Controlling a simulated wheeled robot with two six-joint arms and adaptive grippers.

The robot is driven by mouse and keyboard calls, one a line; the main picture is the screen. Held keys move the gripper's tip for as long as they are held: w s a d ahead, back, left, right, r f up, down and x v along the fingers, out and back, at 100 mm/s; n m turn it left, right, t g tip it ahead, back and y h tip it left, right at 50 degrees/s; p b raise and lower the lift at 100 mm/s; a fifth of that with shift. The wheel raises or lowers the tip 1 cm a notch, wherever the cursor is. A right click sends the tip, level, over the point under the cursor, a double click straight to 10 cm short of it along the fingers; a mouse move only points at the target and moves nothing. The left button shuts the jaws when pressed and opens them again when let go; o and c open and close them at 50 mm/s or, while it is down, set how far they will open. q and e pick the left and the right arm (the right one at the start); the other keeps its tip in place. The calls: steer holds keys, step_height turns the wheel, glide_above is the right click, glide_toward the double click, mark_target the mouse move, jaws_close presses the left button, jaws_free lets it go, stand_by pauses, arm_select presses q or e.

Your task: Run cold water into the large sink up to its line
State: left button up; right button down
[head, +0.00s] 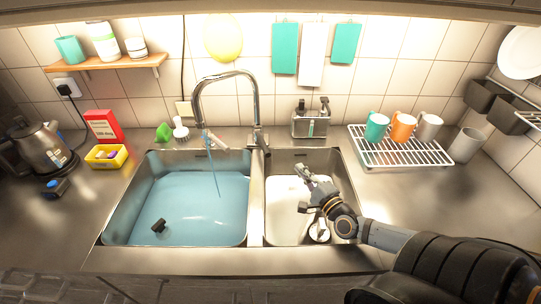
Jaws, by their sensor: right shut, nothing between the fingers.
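The large sink (108,240) is the left basin and holds a wide pool of bluish water (190,195). A thin stream (213,172) falls from the spout of the tall chrome tap (254,100) into it. A small dark object (158,226) shows in the water at the front left. I cannot make out the fill line or exact level against it. My right gripper (305,173) is shut and empty over the small right basin (285,225), apart from the tap. My left gripper is not in view.
A kettle (38,145), red box (103,126) and yellow tub (107,156) stand left. A caddy (311,122) stands behind the small basin. A white rack (400,150) with several mugs stands right. The counter left of the large sink is partly clear.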

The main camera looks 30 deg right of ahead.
mark_target(262, 143)
steer(key=w+a+r, duration=0.1)
steer(key=w+a, duration=0.2)
steer(key=w, duration=0.8)
steer(key=shift+r, duration=0.15)
steer(key=shift+p, duration=0.35)
